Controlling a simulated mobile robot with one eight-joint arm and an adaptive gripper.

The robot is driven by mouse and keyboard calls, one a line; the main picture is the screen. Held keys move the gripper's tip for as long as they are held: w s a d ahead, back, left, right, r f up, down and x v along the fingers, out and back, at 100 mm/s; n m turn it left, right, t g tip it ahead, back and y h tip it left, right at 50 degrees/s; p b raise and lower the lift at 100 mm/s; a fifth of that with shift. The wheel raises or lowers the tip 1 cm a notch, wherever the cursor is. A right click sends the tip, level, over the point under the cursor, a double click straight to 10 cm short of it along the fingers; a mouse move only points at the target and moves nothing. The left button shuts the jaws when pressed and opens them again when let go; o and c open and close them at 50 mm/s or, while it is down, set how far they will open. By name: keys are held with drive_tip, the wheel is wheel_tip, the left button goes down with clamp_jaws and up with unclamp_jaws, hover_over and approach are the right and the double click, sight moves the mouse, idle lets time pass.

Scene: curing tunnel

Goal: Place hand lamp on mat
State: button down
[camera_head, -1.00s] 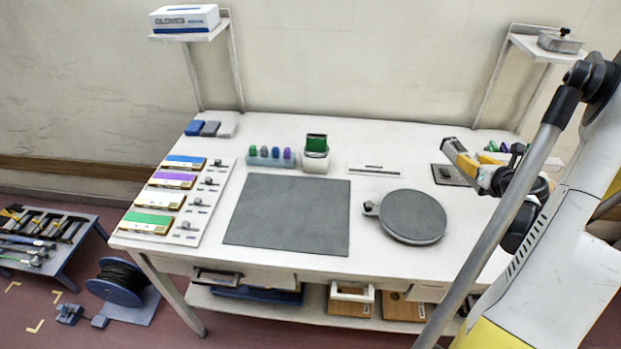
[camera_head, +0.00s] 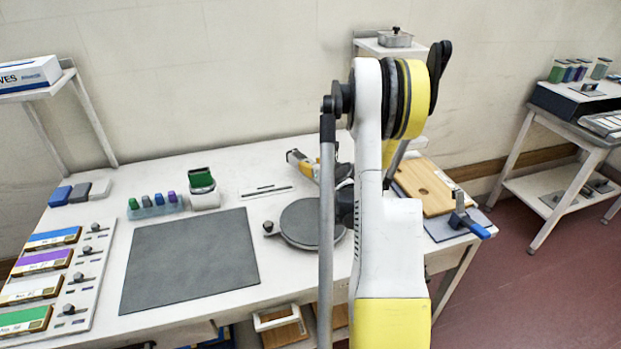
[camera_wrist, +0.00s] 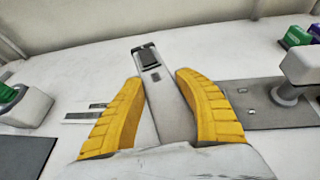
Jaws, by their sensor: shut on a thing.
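The hand lamp (camera_wrist: 163,98) is a slim pale grey bar with a dark panel at its far end. In the wrist view it lies between the two yellow fingers of my gripper (camera_wrist: 160,112), which is shut on it. In the head view my gripper (camera_head: 312,168) is behind the round plate, with the lamp's end (camera_head: 295,157) sticking out to the left. Its height above the table is hard to tell. The mat (camera_head: 190,260) is a bare dark grey rectangle left of my gripper. A corner of it shows in the wrist view (camera_wrist: 20,158).
A round grey turntable (camera_head: 300,222) stands right of the mat, partly behind my arm. A green-topped container (camera_head: 203,190) and a rack of small coloured items (camera_head: 155,207) stand behind the mat. Coloured boxes (camera_head: 42,262) line the left. A wooden board (camera_head: 428,187) lies at right.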

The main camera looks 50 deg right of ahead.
drive_tip(key=shift+f+b, duration=0.85)
drive_tip(key=shift+f, duration=1.15)
drive_tip(key=shift+f, duration=0.1)
drive_tip(key=c, duration=0.8)
unclamp_jaws()
drive_tip(key=shift+c, duration=0.2)
